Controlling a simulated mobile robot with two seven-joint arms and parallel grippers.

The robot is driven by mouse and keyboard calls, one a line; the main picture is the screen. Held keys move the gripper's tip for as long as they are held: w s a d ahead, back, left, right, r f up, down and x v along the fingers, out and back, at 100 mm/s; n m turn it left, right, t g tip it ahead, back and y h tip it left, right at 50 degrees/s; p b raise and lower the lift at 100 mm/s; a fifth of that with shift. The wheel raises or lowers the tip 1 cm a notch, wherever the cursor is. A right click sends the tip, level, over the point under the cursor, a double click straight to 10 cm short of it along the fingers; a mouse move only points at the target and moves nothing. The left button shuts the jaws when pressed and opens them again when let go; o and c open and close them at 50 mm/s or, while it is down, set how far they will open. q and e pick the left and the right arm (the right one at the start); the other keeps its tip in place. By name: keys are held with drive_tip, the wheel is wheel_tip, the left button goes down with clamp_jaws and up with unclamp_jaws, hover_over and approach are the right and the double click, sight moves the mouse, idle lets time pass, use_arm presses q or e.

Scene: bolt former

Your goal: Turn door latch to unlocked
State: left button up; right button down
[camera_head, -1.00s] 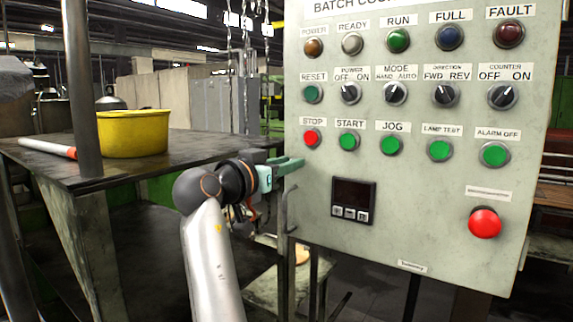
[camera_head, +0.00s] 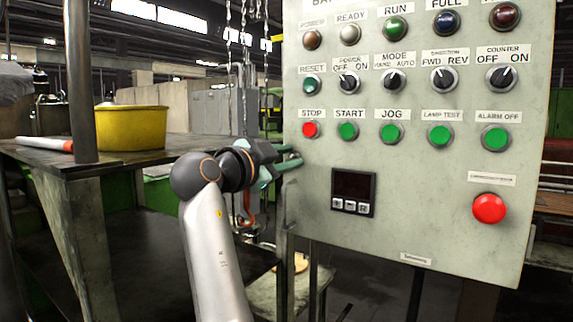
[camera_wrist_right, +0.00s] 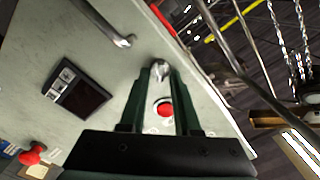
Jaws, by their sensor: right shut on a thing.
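The grey control panel door (camera_head: 400,240) fills the right half of the head view. My right gripper (camera_head: 297,156) is at its left edge, level with just below the red STOP button (camera_head: 310,129). In the right wrist view the two dark green fingers (camera_wrist_right: 160,72) are closed around a small round metal latch (camera_wrist_right: 161,68) near the panel edge. The fingers hide most of the latch, so I cannot tell its turned position. In the head view the latch is not clearly visible. My left gripper is not in view.
A metal door handle (camera_head: 290,205) sticks out below my right gripper; it also shows in the wrist view (camera_wrist_right: 118,38). A red emergency button (camera_head: 489,208) is at lower right. A yellow tub (camera_head: 131,128) stands on a dark table (camera_head: 110,158) at left. Chains hang behind.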

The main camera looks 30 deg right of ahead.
drive_tip(key=m+b, duration=0.1)
drive_tip(key=m, duration=0.2)
drive_tip(key=shift+f+m, duration=0.15)
drive_tip(key=shift+m, duration=0.25)
drive_tip(key=shift+m+b, duration=0.45)
drive_tip(key=shift+m, duration=0.75)
drive_tip(key=shift+s+m, duration=0.1)
drive_tip(key=shift+m, duration=1.1)
drive_tip(key=c, duration=0.6)
unclamp_jaws()
drive_tip(key=shift+b, duration=0.3)
